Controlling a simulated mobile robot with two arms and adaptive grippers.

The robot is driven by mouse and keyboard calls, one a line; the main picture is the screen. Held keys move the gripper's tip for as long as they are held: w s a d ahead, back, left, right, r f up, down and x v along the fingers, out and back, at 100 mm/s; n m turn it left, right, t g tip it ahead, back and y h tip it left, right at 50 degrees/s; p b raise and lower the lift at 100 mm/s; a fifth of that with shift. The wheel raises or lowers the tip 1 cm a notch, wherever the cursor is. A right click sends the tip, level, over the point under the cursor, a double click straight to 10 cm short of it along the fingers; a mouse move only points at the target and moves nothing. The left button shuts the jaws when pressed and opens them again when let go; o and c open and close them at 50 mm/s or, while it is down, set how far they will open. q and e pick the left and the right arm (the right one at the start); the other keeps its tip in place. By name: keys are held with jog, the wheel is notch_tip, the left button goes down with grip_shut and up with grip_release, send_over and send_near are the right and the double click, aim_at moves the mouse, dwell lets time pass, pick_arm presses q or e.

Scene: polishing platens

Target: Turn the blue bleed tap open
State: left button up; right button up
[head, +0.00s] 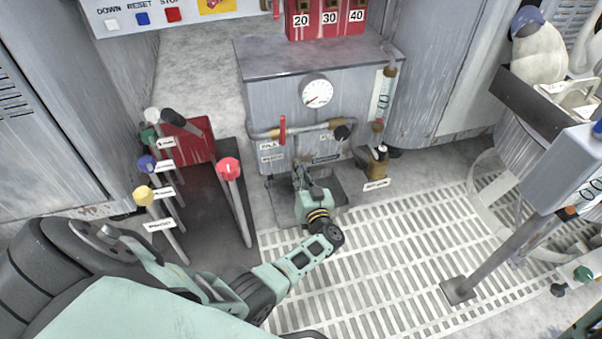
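A grey cabinet with a pressure gauge (317,92) stands ahead of me. A pipe (308,127) runs across its front, with a red handle (282,130) at the left and a black knob (342,132) at the right. I cannot make out a blue tap on this pipework; my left gripper and wrist may hide part of it. My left gripper (302,174) reaches in low in front of the cabinet, under the pipe. Its fingers are small and blend with the panel, so I cannot tell if they are open or shut. My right gripper is out of view.
Levers with a blue knob (147,163), a yellow knob (144,195) and a red knob (229,168) stand at the left. A clear tube (383,93) and small brown bottle (377,160) are right of the pipe. A grey post (505,250) rises from the grated floor.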

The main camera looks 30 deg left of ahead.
pick_arm(q)
grip_shut()
jog(key=shift+n, duration=1.2)
jog(key=o, duration=0.6)
grip_release()
